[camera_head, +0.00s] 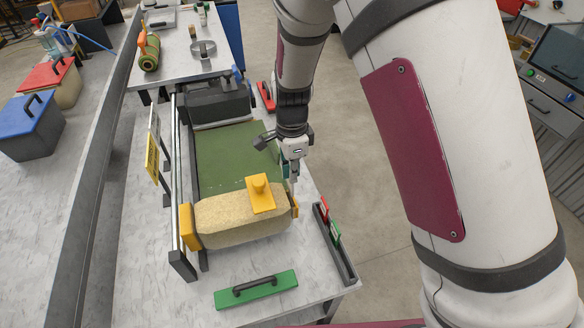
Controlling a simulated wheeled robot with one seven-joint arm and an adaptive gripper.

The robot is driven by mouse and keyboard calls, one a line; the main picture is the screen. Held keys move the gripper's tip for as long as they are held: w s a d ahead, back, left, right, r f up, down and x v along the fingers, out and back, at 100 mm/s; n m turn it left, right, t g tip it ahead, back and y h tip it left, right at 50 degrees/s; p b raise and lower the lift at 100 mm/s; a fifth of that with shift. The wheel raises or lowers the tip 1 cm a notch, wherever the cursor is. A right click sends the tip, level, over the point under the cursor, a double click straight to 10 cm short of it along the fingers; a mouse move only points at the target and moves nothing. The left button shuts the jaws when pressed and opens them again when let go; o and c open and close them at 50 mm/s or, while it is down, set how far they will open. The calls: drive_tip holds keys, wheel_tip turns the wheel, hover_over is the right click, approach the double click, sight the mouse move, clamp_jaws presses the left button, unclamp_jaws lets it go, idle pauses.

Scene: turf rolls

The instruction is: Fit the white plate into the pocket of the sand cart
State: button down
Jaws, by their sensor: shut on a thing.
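My gripper (290,168) points down near the right end of a sand-coloured roll with yellow end caps (235,218). It is shut on a small, thin, pale thing, mostly hidden by the fingers. This may be the white plate, but it is too small to tell. A yellow block with a round knob (261,193) sits on top of the roll. I cannot make out for certain which thing is the sand cart, and I see no clear pocket.
A dark rack (338,253) holding red and green plates stands right of the roll. A green plate with a black handle (255,290) lies in front. A dark green mat (232,155) lies behind the roll. A yellow sign (152,158) hangs at the left rail.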

sight(293, 186)
drive_tip(key=shift+f+b, duration=0.45)
drive_tip(key=shift+f, duration=2.05)
drive_tip(key=shift+f, duration=0.1)
drive_tip(key=c, duration=1.7)
unclamp_jaws()
drive_tip(key=shift+f, duration=0.1)
wheel_tip(293, 186, up, 11)
drive_tip(key=shift+w+r, duration=0.1)
drive_tip(key=shift+w, duration=0.05)
drive_tip(key=shift+r, duration=0.55)
